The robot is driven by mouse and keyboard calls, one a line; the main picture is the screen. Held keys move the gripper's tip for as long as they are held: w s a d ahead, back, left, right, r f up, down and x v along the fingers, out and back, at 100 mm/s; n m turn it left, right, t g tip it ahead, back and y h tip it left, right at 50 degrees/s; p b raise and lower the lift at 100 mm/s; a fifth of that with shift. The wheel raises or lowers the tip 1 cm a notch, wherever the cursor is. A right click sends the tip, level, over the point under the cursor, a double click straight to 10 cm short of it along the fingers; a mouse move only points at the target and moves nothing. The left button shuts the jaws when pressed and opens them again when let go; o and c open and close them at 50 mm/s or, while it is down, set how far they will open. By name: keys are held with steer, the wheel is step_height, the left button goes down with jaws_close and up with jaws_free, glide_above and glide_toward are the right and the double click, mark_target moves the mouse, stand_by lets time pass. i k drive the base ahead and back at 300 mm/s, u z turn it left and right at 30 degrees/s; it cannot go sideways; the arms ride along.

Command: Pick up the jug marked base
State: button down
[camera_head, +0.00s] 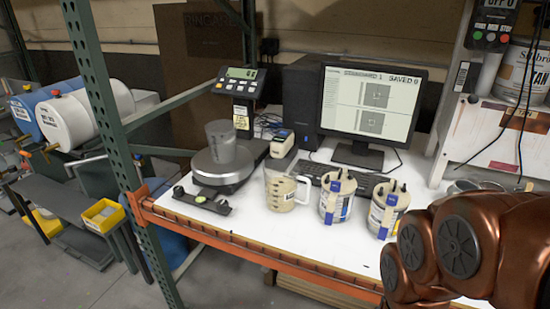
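A clear jug (284,191) with a handle and beige contents stands upright on the white worktop (250,222), near its front edge. It has a small dark mark on its side that is too small to read. A grey translucent container (220,142) stands on the round dark pan of a scale (222,172) to its left. I cannot read a word "base" on either. My copper-coloured arm links fill the lower right corner. My gripper is out of view, so its state and its distance from the jug do not show.
Two cans (337,199) (386,212) with blue clips stand right of the jug. A keyboard (352,183), monitor (368,105) and small handheld device (282,143) are behind. A green rack post (118,125) and an orange beam (255,252) border the worktop.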

mark_target(287, 188)
steer(key=z, duration=2.6)
steer(key=k, duration=2)
steer(key=u, duration=2.35)
steer(key=i, duration=1)
steer(key=u, duration=0.05)
